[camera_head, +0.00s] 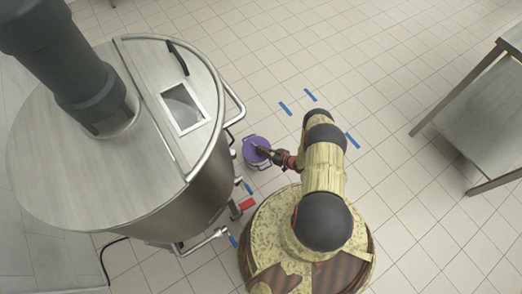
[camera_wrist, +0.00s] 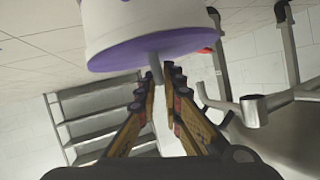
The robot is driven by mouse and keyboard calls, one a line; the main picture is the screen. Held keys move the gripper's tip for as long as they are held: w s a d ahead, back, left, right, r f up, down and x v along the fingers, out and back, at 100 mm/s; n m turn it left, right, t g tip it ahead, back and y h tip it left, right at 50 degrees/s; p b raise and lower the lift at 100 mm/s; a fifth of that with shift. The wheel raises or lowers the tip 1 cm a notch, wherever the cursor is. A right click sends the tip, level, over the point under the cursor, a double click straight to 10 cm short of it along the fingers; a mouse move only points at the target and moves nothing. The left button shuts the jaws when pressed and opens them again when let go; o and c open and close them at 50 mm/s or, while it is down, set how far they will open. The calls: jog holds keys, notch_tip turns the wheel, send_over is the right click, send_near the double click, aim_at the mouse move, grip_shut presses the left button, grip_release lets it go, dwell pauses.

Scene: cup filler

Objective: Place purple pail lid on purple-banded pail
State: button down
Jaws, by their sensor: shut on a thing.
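The purple pail lid (camera_head: 256,148) lies over the top of a pail beside the large steel tank. In the wrist view, which is upside down, the lid (camera_wrist: 170,46) shows as a purple disc against the pail's white body (camera_wrist: 150,18). No clear gap shows between lid and pail, and the pail's band cannot be made out. My gripper (camera_head: 267,151) reaches in from the right. In the wrist view my gripper's fingers (camera_wrist: 160,76) are shut on the lid's thin grey knob. The lid looks about level with the pail's top.
The steel tank (camera_head: 185,200) stands close on the left, with pipes and a red-handled valve (camera_head: 246,204) below the pail in the picture. A steel table (camera_head: 475,115) stands at the right. Blue tape marks (camera_head: 285,108) lie on the open tiled floor.

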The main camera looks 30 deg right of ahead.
jog(key=c, duration=2)
grip_release()
jog(key=shift+w+r, duration=0.1)
jog(key=shift+c, duration=0.2)
jog(key=shift+o, duration=0.4)
